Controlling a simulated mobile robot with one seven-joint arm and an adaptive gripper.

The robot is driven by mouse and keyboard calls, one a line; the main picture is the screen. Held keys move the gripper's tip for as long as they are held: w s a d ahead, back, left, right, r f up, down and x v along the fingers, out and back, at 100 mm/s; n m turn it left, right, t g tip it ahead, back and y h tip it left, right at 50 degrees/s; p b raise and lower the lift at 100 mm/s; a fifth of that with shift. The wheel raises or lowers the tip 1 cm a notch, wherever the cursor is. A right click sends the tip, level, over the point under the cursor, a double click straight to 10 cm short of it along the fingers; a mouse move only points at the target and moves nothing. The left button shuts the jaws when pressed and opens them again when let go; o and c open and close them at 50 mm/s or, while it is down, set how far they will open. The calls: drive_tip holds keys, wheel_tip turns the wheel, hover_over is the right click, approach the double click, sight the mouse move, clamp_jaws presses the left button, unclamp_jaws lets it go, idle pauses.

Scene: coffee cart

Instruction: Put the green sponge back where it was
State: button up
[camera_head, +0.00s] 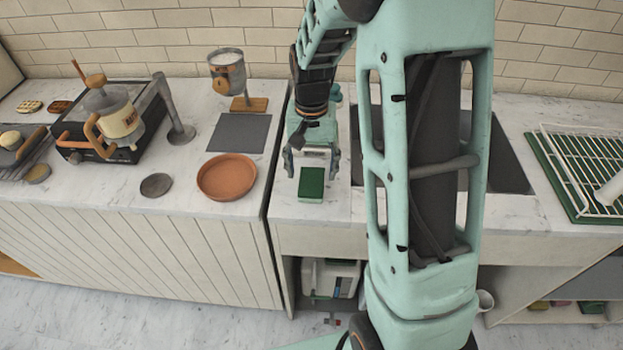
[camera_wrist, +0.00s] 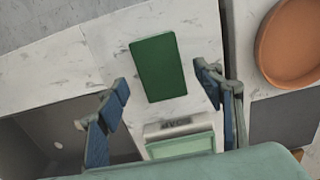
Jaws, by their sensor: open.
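The green sponge (camera_head: 312,183) lies on the white marble counter, near its front edge and left of the sink. It also shows in the wrist view (camera_wrist: 158,68), flat and uncovered. My gripper (camera_head: 312,172) is open above the counter, just behind the sponge. In the wrist view its blue-padded fingers (camera_wrist: 160,82) are spread wide, with the sponge between and beyond their tips. Nothing is in its grasp.
A terracotta dish (camera_head: 227,178) and a grey mat (camera_head: 240,133) are to the left. The sink (camera_head: 510,165) is to the right, partly hidden by my arm. A drying rack (camera_head: 590,160) is at far right. Small coloured blocks (camera_head: 563,307) lie on a low shelf below.

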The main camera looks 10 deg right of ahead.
sight(309, 181)
wheel_tip(309, 181, up, 7)
drive_tip(key=shift+r, duration=0.2)
idle(0.5)
drive_tip(key=w+a+r+n+t+y+b, duration=0.1)
drive_tip(key=w+a+r+n+t+y, duration=0.15)
drive_tip(key=a+r, duration=0.5)
drive_tip(key=w+a+r+n+t+y+b, duration=0.1)
drive_tip(key=w+a+r+t, duration=0.2)
drive_tip(key=a+r, duration=0.45)
drive_tip(key=s+d+h+p, duration=0.1)
drive_tip(key=s+d+p, duration=0.1)
drive_tip(key=s+d, duration=0.5)
drive_tip(key=s+d+h+p, duration=0.2)
drive_tip(key=s+d, duration=0.6)
drive_tip(key=s, duration=0.8)
drive_tip(key=shift+p, duration=0.45)
drive_tip(key=shift+d+f+h, duration=0.1)
drive_tip(key=shift+h, duration=0.15)
drive_tip(key=shift+c, duration=0.5)
